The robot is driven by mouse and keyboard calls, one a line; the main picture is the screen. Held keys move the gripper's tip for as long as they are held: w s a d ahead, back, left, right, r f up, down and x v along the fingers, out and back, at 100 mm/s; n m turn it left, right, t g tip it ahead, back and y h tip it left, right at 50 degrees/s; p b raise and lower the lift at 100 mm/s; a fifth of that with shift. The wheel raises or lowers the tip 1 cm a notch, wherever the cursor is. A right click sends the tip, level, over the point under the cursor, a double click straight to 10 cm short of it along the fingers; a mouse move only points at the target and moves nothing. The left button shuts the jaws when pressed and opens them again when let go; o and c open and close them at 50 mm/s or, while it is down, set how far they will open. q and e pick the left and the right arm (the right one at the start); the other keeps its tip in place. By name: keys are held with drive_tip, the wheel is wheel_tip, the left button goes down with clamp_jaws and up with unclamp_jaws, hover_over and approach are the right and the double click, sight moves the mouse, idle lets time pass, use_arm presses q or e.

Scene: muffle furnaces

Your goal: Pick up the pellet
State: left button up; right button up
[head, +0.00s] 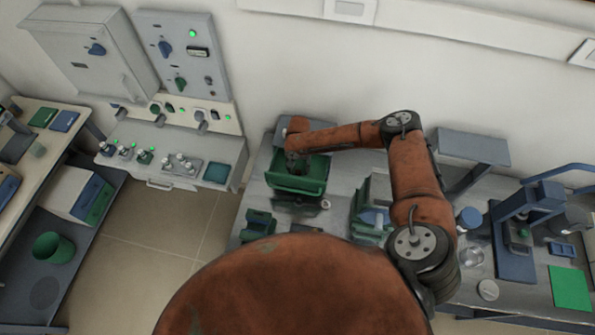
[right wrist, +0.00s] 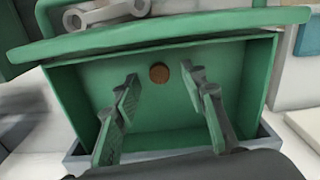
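The pellet (right wrist: 159,73) is a small brown disc on the inner surface of a green box (right wrist: 80,95) in the right wrist view. My right gripper (right wrist: 160,88) is open and empty. Its two fingers reach into the box on either side of the pellet's line, and the pellet shows just beyond the gap between the tips, seemingly apart from both. In the head view the right arm bends over the green box (head: 298,185) on the bench, and the gripper hides part of it. The pellet does not show there. My left gripper is not in view.
A grey wrench (right wrist: 105,13) lies beyond the box's rim. In the head view a green and grey device (head: 366,215) stands right of the box. A blue press (head: 515,230) and a green mat (head: 569,288) are farther right. The box walls surround the fingers closely.

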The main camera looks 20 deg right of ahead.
drive_tip(key=shift+s+f, duration=0.1)
drive_tip(key=shift+f, duration=0.2)
drive_tip(key=shift+c, duration=0.4)
drive_tip(key=c, duration=0.7)
drive_tip(key=shift+r, duration=0.15)
